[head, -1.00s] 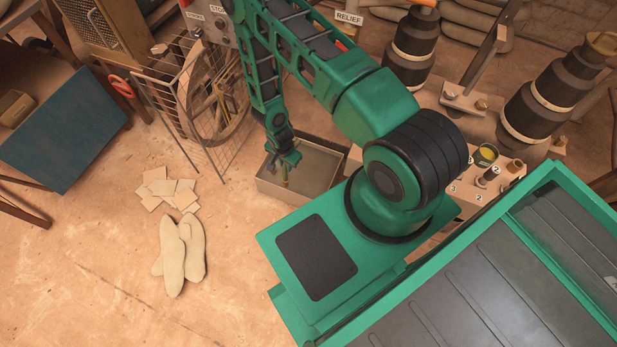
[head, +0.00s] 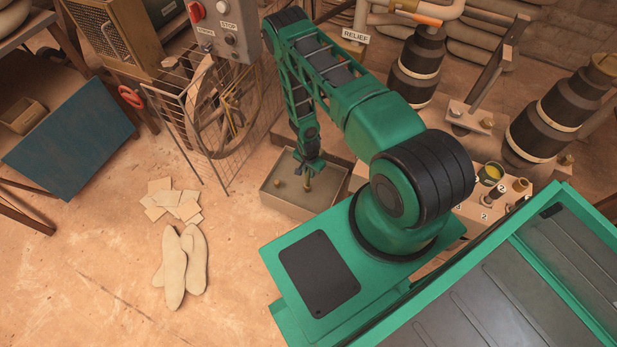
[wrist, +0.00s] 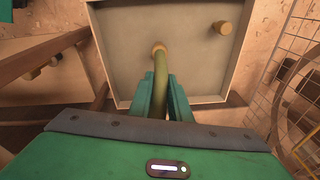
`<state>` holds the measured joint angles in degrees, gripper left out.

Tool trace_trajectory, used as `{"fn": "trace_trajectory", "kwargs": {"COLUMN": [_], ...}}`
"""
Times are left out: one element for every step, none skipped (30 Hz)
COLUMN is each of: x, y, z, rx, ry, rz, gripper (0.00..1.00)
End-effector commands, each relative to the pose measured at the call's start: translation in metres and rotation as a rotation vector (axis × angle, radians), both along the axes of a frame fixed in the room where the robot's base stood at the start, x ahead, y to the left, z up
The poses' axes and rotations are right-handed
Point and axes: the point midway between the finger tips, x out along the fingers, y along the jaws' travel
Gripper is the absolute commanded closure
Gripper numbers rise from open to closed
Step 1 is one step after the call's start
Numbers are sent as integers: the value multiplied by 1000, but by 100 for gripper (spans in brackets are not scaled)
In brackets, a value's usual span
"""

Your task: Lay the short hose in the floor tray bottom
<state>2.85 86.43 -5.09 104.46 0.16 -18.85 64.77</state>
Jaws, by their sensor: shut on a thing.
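The short hose (wrist: 160,85) is olive green with a brass-coloured end. My gripper (head: 308,168) is shut on it over the floor tray (head: 336,193). The hose (head: 307,184) hangs down from the jaws into the tray in the head view. In the wrist view my gripper (wrist: 165,97) has the hose between its fingers, with its brass end pointing away over the tray floor (wrist: 190,65). I cannot tell whether that end touches the bottom.
A separate brass-coloured stub (head: 281,184) stands in the tray, also in the wrist view (wrist: 222,27). A wire guard (head: 205,125) with a wheel is left of the tray. Capped pipe fittings (head: 490,174) are at right.

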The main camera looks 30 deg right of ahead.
Motion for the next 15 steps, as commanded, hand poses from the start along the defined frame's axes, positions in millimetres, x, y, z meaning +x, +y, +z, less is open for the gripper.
{"fn": "trace_trajectory", "kwargs": {"x": [-1,-1,-1,-1,-1,-1,-1,-1,-1,0,0,0,0,0,0], "y": [0,0,0,0,1,0,0,0,0,0,0,0,0,0,0], "z": [-4,-7,-11,-16,-20,-25,-30,-33,-36,-37,-38,-38,-38,-38,-38], "rx": [0,0,0,0,0,0,0,-1,-1,-1,-1,-1,-1,-1,-1], "ry": [1,1,1,1,2,1,1,1,1,0,0,0,0,0,0], "rz": [1,1,1,1,1,1,1,2,1,1,1,1,1,1,0], "gripper": [100,100,100,100,100,100,100,100,100,100,100,100,100,100,100]}}
